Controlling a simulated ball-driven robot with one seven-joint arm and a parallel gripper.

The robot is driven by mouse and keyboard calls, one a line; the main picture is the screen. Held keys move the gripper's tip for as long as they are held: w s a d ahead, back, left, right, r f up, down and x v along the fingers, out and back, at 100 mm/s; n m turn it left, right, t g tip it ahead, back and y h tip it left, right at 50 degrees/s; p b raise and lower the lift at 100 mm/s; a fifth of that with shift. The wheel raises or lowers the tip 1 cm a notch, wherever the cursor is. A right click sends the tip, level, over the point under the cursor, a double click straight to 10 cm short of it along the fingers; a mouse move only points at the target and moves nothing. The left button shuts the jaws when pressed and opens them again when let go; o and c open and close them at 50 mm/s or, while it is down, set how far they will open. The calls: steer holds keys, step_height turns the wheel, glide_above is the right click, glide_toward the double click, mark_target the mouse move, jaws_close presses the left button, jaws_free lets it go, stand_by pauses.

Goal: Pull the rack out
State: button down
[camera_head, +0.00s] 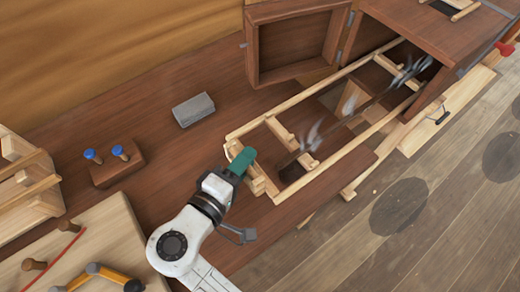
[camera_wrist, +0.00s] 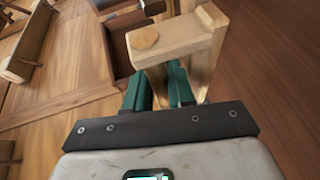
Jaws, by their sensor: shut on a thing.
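The rack (camera_head: 290,101) is a long pale wooden frame with crossbars, slid partly out of a brown wooden box (camera_head: 424,42) at the upper right. Its near end lies over the brown bench top. My gripper (camera_head: 246,158), with green fingers, is at the rack's near left end and shut on its wooden end piece. In the wrist view, the green fingers of my gripper (camera_wrist: 160,88) sit either side of a pale wooden piece of the rack (camera_wrist: 178,42). The rack's far end is hidden inside the box.
The box's door (camera_head: 297,42) stands open to the left of the opening. A grey block (camera_head: 193,109) and a small wooden block with blue-topped pegs (camera_head: 117,163) lie on the bench. Bench space left of the rack is mostly clear. A plank floor (camera_head: 450,190) lies right.

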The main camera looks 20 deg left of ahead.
steer(key=shift+s+a+f, duration=0.1)
steer(key=shift+s+a, duration=0.45)
steer(key=shift+s, duration=0.2)
steer(key=c, duration=1.3)
jaws_free()
steer(key=shift+c, duration=0.2)
